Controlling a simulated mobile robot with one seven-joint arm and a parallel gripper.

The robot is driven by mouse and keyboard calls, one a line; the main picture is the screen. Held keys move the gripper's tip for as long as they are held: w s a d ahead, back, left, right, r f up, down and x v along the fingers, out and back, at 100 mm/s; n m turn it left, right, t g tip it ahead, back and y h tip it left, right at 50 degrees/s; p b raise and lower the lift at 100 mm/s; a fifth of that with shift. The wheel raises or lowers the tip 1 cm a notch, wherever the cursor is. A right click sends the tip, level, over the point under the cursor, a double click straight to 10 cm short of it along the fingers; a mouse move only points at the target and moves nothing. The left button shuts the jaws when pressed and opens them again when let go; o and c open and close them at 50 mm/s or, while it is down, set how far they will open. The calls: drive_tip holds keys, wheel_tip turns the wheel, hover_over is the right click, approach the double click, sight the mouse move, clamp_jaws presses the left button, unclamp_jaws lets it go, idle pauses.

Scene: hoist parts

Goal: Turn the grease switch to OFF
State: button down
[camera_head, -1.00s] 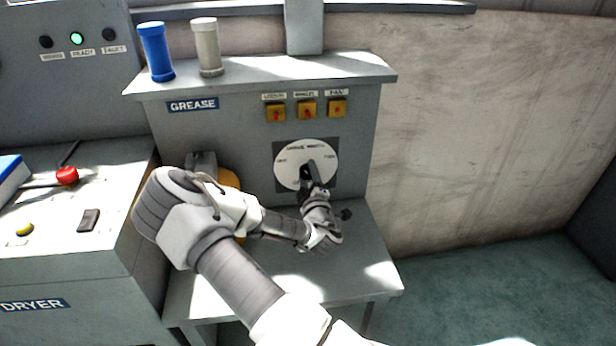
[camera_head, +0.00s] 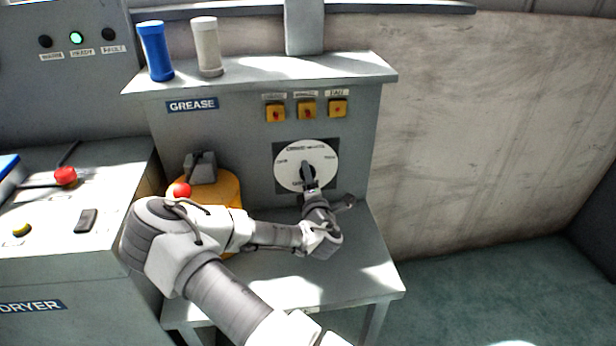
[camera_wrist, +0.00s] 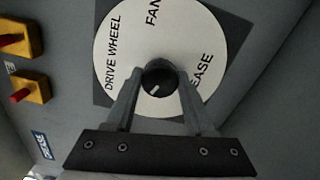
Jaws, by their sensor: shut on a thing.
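The panel with the blue GREASE label (camera_head: 193,105) carries a round white dial (camera_head: 325,160) on a dark square plate. The dial also shows in the wrist view (camera_wrist: 190,35), with the words DRIVE WHEEL, FAN and a partly covered word ending in EASE. At its centre is a black round knob (camera_wrist: 158,81) with a pale mark. My gripper (camera_head: 308,186) reaches the dial from below. In the wrist view its two fingers (camera_wrist: 160,92) are shut on the knob, one on each side. The fingers hide the dial's lower part.
Three orange switches (camera_head: 306,109) sit above the dial. A blue cylinder (camera_head: 157,52) and a beige cylinder (camera_head: 207,47) stand on the top shelf. A yellow-orange container (camera_head: 226,188) with a red ball (camera_head: 179,191) stands left of the dial, close behind my arm.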

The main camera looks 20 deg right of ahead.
idle(0.5)
drive_tip(key=shift+c, duration=1.3)
unclamp_jaws()
drive_tip(key=shift+s, duration=0.1)
drive_tip(key=p+v, duration=0.7)
drive_tip(key=v, duration=1)
drive_tip(key=shift+s+r, duration=0.1)
